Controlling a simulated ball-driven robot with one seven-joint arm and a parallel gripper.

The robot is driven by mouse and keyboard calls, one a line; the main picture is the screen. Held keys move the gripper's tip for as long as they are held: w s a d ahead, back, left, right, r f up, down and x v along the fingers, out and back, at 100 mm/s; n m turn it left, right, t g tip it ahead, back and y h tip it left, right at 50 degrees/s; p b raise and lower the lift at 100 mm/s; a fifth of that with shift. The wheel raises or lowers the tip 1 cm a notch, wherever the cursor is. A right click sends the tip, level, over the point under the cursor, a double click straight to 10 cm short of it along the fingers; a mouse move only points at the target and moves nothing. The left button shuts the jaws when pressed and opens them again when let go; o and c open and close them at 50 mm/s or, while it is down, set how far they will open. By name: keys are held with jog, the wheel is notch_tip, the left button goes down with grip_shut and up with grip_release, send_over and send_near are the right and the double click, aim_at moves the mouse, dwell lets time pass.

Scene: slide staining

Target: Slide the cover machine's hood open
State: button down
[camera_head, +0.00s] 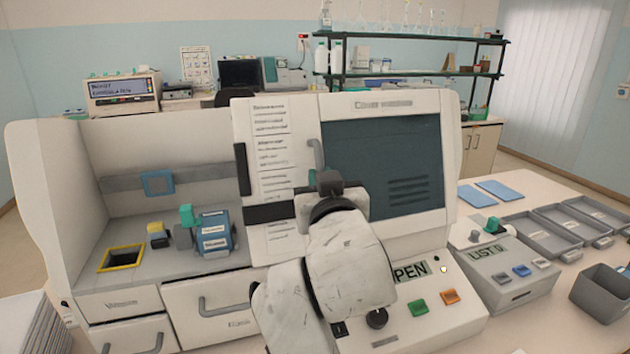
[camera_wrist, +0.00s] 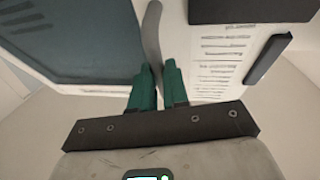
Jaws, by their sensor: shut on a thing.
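The cover machine (camera_head: 383,104) stands in front of me, with its left bay uncovered. Its white hood panel (camera_head: 270,185) with printed lines is at the middle, beside the dark window (camera_head: 385,165); it also shows in the wrist view (camera_wrist: 222,60). A curved grey handle (camera_head: 316,155) stands upright at the boundary between panel and window. My gripper (camera_head: 327,178) is at this handle. In the wrist view, the green fingertips (camera_wrist: 158,84) are shut on the lower part of the handle (camera_wrist: 152,35). My arm covers part of the machine's front and a display partly reading "PEN" (camera_head: 411,271).
The open bay holds a blue block-like device (camera_head: 214,236) and a yellow-rimmed opening (camera_head: 121,258). Green (camera_head: 418,307) and orange (camera_head: 450,297) buttons sit on the front. A smaller control box (camera_head: 505,265) and grey trays (camera_head: 545,238) stand at the right.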

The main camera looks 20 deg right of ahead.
jog(key=c, duration=1.1)
grip_release()
jog(key=b+v, duration=0.2)
jog(key=v, duration=0.8)
jog(key=shift+s, duration=0.35)
jog(key=shift+a, duration=0.1)
